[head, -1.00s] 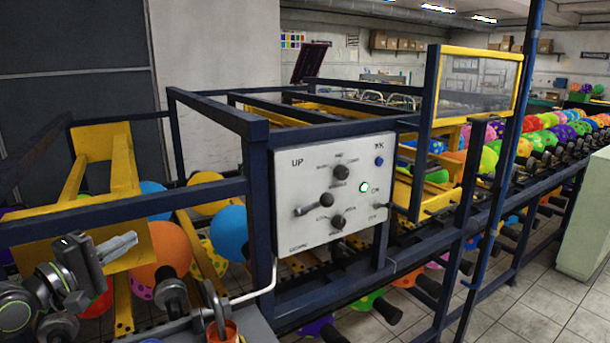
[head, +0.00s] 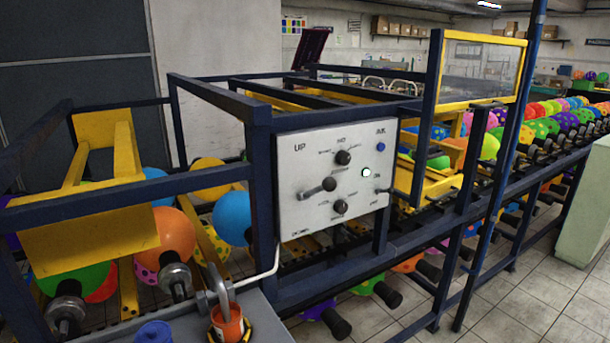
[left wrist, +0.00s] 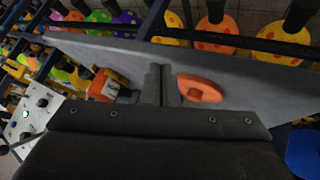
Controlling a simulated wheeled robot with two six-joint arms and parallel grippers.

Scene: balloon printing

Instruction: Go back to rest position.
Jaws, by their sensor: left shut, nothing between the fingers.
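My left gripper (left wrist: 158,88) shows in the left wrist view as a dark body with its two fingers together and nothing between them. It is over or near a grey surface (left wrist: 240,80); the exact gap cannot be told. My left arm and gripper are out of the head view. My right gripper is in neither current view.
The grey control panel (head: 335,180) with black knobs sits on the dark blue machine frame (head: 330,287). An orange container (head: 228,325) and a blue item (head: 153,333) are at the lower left. Colored balloons (head: 540,128) line the machine at right.

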